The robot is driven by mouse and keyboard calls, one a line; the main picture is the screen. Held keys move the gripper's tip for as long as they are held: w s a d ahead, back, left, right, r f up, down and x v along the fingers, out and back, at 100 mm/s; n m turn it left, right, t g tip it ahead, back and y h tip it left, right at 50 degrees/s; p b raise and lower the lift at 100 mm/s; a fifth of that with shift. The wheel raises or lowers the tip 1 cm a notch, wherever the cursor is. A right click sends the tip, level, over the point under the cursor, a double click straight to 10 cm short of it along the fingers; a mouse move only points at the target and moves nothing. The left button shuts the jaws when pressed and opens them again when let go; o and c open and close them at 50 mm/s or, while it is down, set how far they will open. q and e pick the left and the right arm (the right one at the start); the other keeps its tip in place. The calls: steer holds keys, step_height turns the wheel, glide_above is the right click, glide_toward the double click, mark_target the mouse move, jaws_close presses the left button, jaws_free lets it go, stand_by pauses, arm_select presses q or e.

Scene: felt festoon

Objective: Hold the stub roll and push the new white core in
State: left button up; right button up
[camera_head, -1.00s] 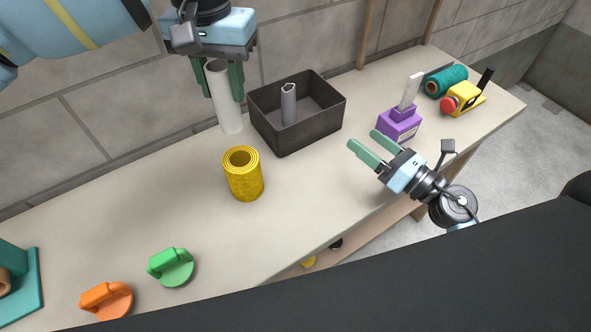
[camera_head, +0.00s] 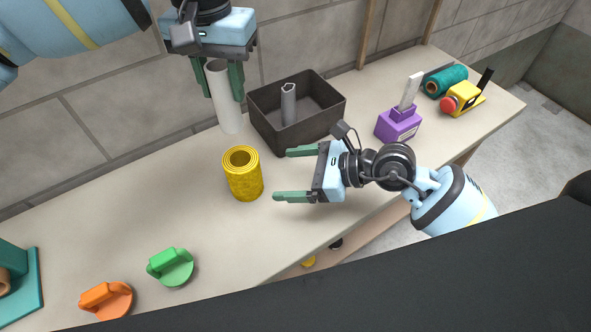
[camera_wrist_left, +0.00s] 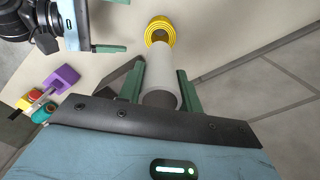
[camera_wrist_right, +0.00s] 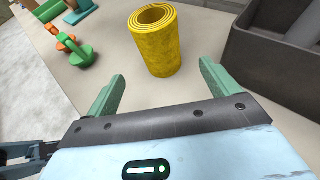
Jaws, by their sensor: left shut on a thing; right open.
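The yellow stub roll (camera_head: 244,184) stands upright on the table, with rings around a hollow centre. It also shows ahead of the jaws in the right wrist view (camera_wrist_right: 158,48) and beyond the core in the left wrist view (camera_wrist_left: 160,32). The white core (camera_head: 226,104) is an upright tube behind the roll. My left gripper (camera_head: 222,80) is shut on its upper part; the left wrist view shows the core (camera_wrist_left: 162,78) between the fingers. My right gripper (camera_head: 283,174) is open and empty, to the right of the roll, its fingers pointing at it without touching.
A dark open bin (camera_head: 328,117) holding a grey tube (camera_head: 288,104) stands behind my right gripper. A purple block tool (camera_head: 398,124), teal spool (camera_head: 446,80) and yellow tool (camera_head: 463,98) are at the right. Green (camera_head: 171,267) and orange (camera_head: 107,300) handled discs lie front left.

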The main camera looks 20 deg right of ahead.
mark_target(245, 176)
steer(key=x, duration=1.1)
steer(key=shift+w+a, duration=0.15)
steer(key=shift+a, duration=0.05)
steer(key=c, duration=1.2)
arm_select(q)
steer(key=shift+f, duration=1.45)
